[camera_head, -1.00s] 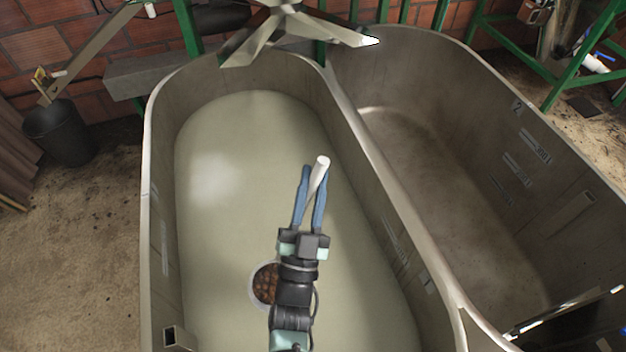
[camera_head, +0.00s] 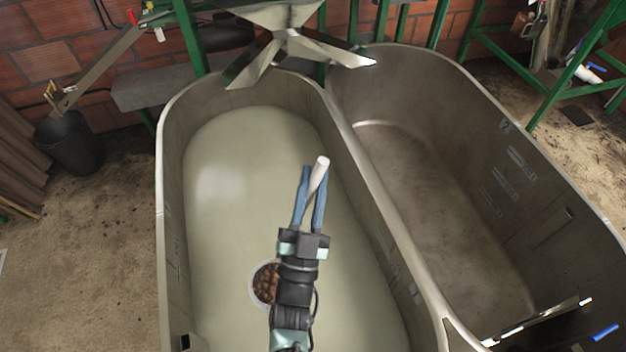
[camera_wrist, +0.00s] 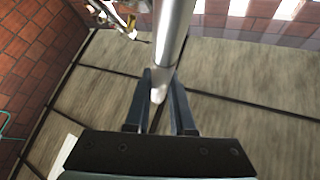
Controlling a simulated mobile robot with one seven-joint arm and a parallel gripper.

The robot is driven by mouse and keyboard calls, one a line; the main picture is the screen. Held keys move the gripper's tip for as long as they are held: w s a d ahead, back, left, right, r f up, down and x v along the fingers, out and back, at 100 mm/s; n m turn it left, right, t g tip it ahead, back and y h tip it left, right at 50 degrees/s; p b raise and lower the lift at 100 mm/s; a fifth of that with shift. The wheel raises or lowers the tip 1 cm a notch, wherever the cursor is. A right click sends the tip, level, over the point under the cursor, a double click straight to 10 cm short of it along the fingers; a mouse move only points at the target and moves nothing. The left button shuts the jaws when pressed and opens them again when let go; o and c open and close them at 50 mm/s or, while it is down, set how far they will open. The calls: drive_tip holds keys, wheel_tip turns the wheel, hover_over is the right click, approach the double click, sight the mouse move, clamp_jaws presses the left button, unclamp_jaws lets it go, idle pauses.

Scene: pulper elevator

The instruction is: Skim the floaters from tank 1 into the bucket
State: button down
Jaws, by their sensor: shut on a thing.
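My gripper (camera_head: 313,178) is shut on the pale metal handle (camera_head: 321,163) of a skimmer, over the left tank. The handle also shows between the fingers in the wrist view (camera_wrist: 173,40). The skimmer's round bowl (camera_head: 252,289) shows partly behind my wrist, with brown floaters (camera_head: 267,284) in it. I cannot tell how high the bowl is above the liquid. The left tank (camera_head: 172,200), apparently tank 1, holds pale greenish liquid, with no loose floaters seen on its visible surface. A black bucket (camera_head: 72,145) stands on the floor at the far left.
The right tank (camera_head: 430,190), marked 2, looks empty and shares a dividing wall with the left one. A metal paddle wheel (camera_head: 285,45) hangs over the tanks' back end. A sloping beam (camera_head: 105,65) reaches down to the bucket. The floor (camera_head: 90,250) left of the tanks is clear.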

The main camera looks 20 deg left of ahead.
sight(313, 174)
wheel_tip(313, 174, up, 4)
drive_tip(key=p, duration=0.3)
drive_tip(key=shift+r+p, duration=2.35)
drive_tip(key=shift+r, duration=0.8)
drive_tip(key=shift+w+a, duration=0.1)
drive_tip(key=w+a+f+n+g+y+p, duration=0.2)
drive_tip(key=w+a+f+n+g+p, duration=0.2)
drive_tip(key=w+a, duration=0.4)
drive_tip(key=shift+w+a+f+n+g, duration=0.15)
drive_tip(key=shift+a+f+n+g, duration=0.25)
drive_tip(key=shift+a+n, duration=0.3)
drive_tip(key=shift+d, duration=0.2)
